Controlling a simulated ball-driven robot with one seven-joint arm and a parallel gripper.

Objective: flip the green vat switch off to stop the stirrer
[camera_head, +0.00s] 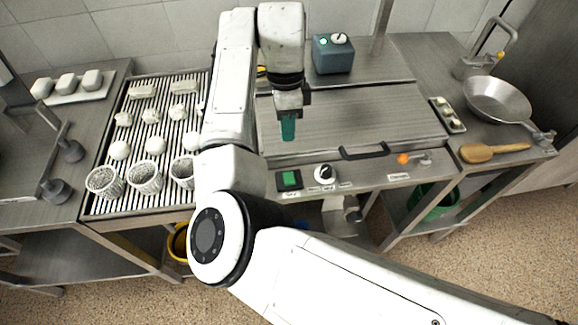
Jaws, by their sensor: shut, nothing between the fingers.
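The green switch (289,180) sits on a dark plate on the front panel of the metal counter, left of a black and white knob (325,174). My gripper (288,130) has teal fingers and points down above the vat's closed lid (355,120). In the picture it is just above the switch, apart from it. The fingers look shut with nothing between them. I cannot tell from this view which way the switch is set. The stirrer is not visible.
The panel also has a black handle (364,152) and an orange-tipped lever (404,158). A teal box (333,54) stands behind the lid. A slatted rack (100,206) with perforated baskets (145,177) is at left. A pan (497,100) and a wooden paddle (490,152) lie at right.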

